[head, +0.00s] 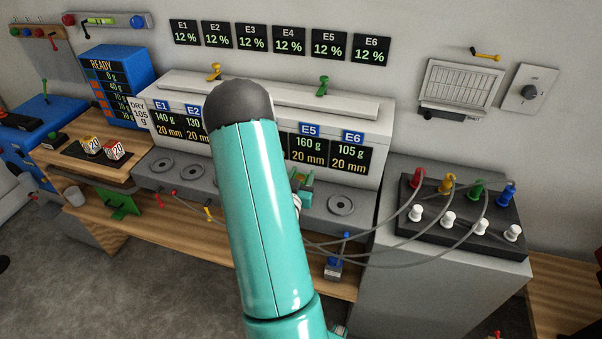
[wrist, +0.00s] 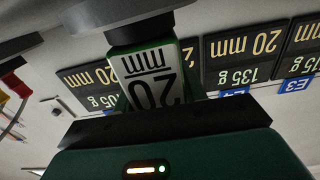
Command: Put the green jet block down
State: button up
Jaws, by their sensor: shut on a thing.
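In the head view my teal arm covers most of that area. Only a small part of my gripper (head: 302,192) shows to the right of the arm, in front of the panel near E5. I cannot tell whether the block touches anything below it.
A grey ledge with round plates (head: 342,205) runs below the display panel (head: 352,159). Cables (head: 385,240) cross right of my arm to a box with coloured plugs (head: 460,222).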

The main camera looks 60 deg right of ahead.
jog(key=shift+f, duration=0.25)
jog(key=shift+r, duration=0.1)
jog(key=shift+f, duration=0.2)
jog(key=o, duration=1.1)
jog(key=shift+o, duration=0.2)
